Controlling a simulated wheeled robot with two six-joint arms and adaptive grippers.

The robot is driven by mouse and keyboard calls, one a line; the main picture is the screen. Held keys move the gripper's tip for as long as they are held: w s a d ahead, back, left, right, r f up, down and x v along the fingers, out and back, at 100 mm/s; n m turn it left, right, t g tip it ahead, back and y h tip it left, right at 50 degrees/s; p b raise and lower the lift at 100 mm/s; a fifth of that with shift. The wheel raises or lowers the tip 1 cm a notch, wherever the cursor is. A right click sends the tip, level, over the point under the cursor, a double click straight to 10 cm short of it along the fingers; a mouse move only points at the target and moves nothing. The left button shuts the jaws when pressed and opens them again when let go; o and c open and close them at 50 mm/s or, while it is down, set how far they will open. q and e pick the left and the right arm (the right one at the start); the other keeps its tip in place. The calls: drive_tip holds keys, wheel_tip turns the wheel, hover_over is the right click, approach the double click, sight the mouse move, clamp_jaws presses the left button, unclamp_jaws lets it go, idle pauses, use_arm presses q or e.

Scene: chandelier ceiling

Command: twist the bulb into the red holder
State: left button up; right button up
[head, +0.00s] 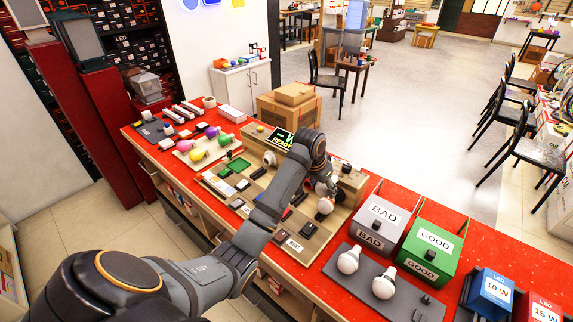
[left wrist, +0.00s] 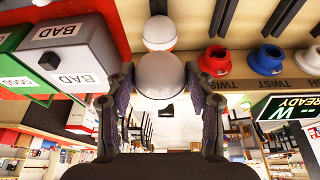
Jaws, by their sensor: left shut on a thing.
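My left gripper (left wrist: 160,95) is shut on a white bulb (left wrist: 160,76), its fingers on either side of the rounded glass. In the head view, the gripper (head: 323,188) is over the right part of the work board, with white bulb glass showing just below it. The red holder (left wrist: 215,61) is a ring-shaped socket on the board, to the right of the held bulb in the left wrist view and apart from it. The arm hides the red holder in the head view. A second white bulb (left wrist: 159,33) shows beyond the held one. My right gripper is not in view.
A blue holder (left wrist: 265,60) and a white holder (left wrist: 312,60) stand beside the red one. A READY display (head: 283,139) stands behind. Grey BAD (head: 383,212) and green GOOD (head: 431,240) boxes are to the right.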

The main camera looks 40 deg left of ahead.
use_arm(q)
drive_tip(key=a+f+p, duration=0.2)
drive_tip(key=a+p, duration=0.7)
drive_tip(key=a, duration=0.2)
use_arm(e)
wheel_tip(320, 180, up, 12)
use_arm(q)
drive_tip(key=shift+n+h, duration=0.3)
drive_tip(key=shift+n, duration=0.1)
drive_tip(key=f+b, duration=0.3)
drive_tip(key=b, duration=0.1)
drive_tip(key=f+b, duration=0.4)
drive_tip(key=shift+s+d, duration=0.1)
drive_tip(key=shift+s, duration=0.1)
drive_tip(key=shift+f, duration=0.55)
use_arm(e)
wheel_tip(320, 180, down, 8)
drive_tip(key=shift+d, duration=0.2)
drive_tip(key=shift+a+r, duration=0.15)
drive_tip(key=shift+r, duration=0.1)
